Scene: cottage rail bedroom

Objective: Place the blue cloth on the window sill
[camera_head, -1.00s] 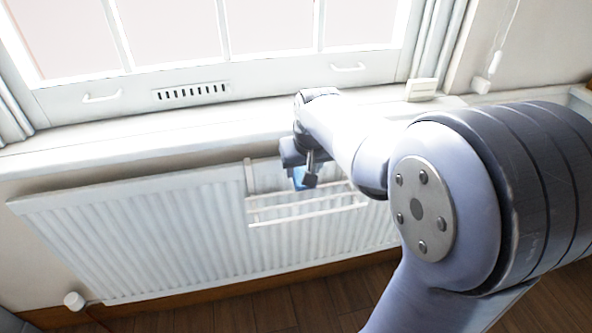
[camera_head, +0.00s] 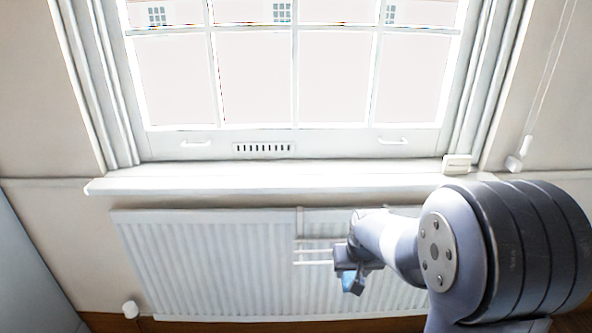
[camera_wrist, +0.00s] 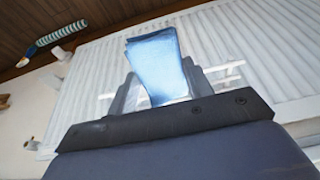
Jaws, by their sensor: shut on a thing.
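The blue cloth (camera_head: 354,284) is a small folded piece held at the tip of my gripper (camera_head: 352,270). In the wrist view the cloth (camera_wrist: 158,66) stands out between the two fingers of my gripper (camera_wrist: 158,92), which are shut on it. The white window sill (camera_head: 270,178) runs across the wall below the window. My gripper is below the sill's level in the head view, in front of the radiator and right of the sill's middle.
A white ribbed radiator (camera_head: 210,260) hangs under the sill, with a white rail rack (camera_head: 312,250) on it. A small white box (camera_head: 457,164) stands at the sill's right end. The rest of the sill is clear. A blind cord (camera_head: 545,90) hangs at right.

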